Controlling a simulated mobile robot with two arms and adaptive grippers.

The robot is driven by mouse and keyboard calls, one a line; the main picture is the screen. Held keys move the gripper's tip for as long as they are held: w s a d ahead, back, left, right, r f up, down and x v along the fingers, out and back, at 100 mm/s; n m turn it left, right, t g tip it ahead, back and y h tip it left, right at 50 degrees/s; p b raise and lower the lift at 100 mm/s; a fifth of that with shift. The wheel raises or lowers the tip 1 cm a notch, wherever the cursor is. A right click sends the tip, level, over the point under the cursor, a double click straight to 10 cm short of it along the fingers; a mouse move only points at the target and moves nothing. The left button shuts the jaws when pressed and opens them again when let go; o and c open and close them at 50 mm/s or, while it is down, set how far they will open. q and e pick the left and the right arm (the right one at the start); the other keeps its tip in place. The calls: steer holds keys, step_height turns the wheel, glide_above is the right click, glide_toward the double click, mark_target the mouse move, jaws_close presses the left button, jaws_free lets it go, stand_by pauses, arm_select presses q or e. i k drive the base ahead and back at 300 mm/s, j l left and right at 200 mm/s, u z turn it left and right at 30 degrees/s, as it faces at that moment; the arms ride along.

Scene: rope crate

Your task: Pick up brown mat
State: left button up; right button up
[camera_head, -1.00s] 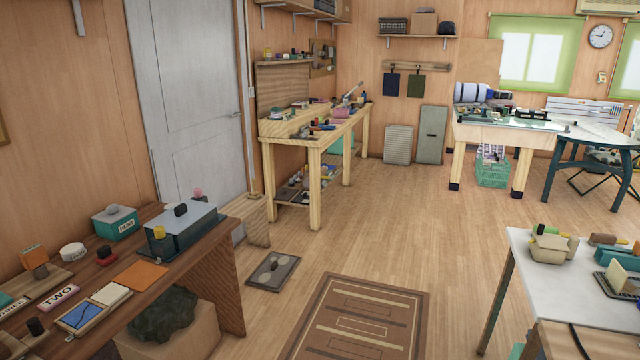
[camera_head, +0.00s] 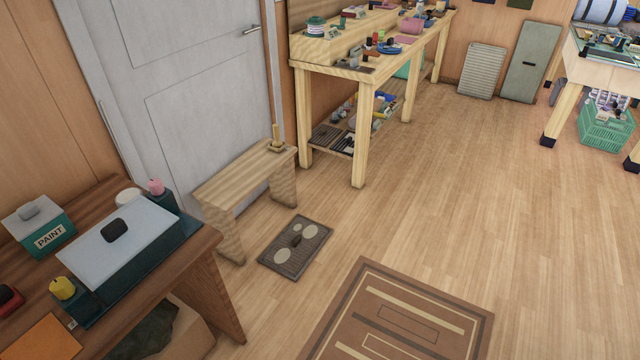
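A large brown mat (camera_head: 428,312) with a darker border and pale stripes and rectangles lies flat on the wooden floor at the bottom middle. Its near part is cut off by the lower picture edge. A smaller dark grey-brown mat (camera_head: 285,262) with pale ovals lies on the floor to its upper left, in front of a low wooden bench. A small dark object (camera_head: 296,240) shows on the smaller mat. Neither of my grippers is in view.
The low wooden bench (camera_head: 245,172) stands against the grey door. A dark wooden table (camera_head: 205,245) with a lidded box (camera_head: 120,238) fills the lower left. A pale workbench (camera_head: 362,150) stands behind. The floor (camera_head: 470,190) on the right is clear.

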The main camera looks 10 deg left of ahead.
mark_target(289, 253)
steer(key=i+u, duration=0.3)
steer(key=i, duration=0.15)
steer(key=i+l+u, duration=0.3)
steer(key=i, duration=0.15)
steer(key=i+l+u, duration=0.3)
steer(key=i+j, duration=0.05)
steer(key=i, duration=0.1)
